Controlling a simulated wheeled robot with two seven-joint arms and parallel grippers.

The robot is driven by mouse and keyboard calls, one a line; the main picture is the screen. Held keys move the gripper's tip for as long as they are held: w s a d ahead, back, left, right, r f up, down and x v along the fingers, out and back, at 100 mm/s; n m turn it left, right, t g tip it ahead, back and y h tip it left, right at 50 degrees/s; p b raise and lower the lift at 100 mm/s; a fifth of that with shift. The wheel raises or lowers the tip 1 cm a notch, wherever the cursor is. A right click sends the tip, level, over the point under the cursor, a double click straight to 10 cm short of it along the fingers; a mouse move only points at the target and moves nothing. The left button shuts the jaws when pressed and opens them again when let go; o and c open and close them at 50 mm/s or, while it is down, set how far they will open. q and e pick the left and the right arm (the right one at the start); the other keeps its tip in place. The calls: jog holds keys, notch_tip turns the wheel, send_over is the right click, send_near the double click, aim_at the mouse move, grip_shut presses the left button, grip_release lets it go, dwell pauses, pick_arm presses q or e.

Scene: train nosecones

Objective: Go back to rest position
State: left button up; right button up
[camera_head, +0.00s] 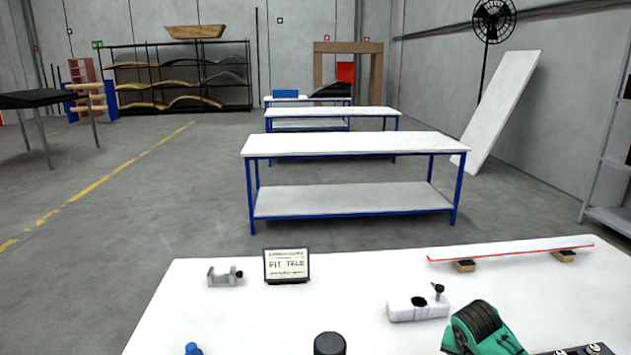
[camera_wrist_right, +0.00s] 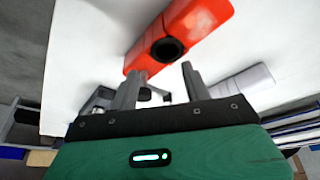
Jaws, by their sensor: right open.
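My right gripper (camera_wrist_right: 161,72) shows in the right wrist view, with two grey fingers spread apart and nothing between them. A red-orange part (camera_wrist_right: 185,35) with a round dark opening lies beyond the fingertips on a white surface; I cannot tell the exact gap. A pale rounded object (camera_wrist_right: 244,84) lies right of the fingers. In the head view a green and black ribbed body (camera_head: 482,330) is cut by the bottom edge; I cannot tell whether it is part of my arm. My left gripper does not show.
The white worktable (camera_head: 340,310) holds a grey clamp (camera_head: 225,276), a small sign (camera_head: 287,266), a white block (camera_head: 418,307) with a black knob, a black cylinder (camera_head: 330,344) and a red-edged strip (camera_head: 510,249) on blocks. Another table (camera_head: 355,145) stands beyond.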

jog(key=s+a+f+n, duration=0.1)
jog(key=s+a, duration=0.1)
jog(key=s+a+f+n, duration=0.1)
jog(key=s+a+f, duration=0.1)
jog(key=s, duration=0.1)
jog(key=s+a+f+n+y, duration=0.1)
jog(key=s+a+f, duration=0.1)
jog(key=shift+s+a+f, duration=0.1)
jog(key=shift+s+a, duration=0.1)
jog(key=shift+s, duration=0.15)
jog(key=s+a+f+n+y, duration=0.1)
jog(key=s+a+n, duration=0.2)
jog(key=s, duration=1.1)
jog(key=s+a+f+n+y, duration=0.1)
jog(key=s+a+n, duration=0.2)
jog(key=s, duration=1)
notch_tip(320, 180, down, 31)
jog(key=s+g, duration=0.1)
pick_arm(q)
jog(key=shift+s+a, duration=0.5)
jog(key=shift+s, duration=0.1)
pick_arm(e)
jog(key=s+d+f, duration=0.2)
jog(key=s+f, duration=0.7)
jog(key=s+d+f+g, duration=0.1)
jog(key=s+f, duration=0.9)
jog(key=shift+d, duration=0.4)
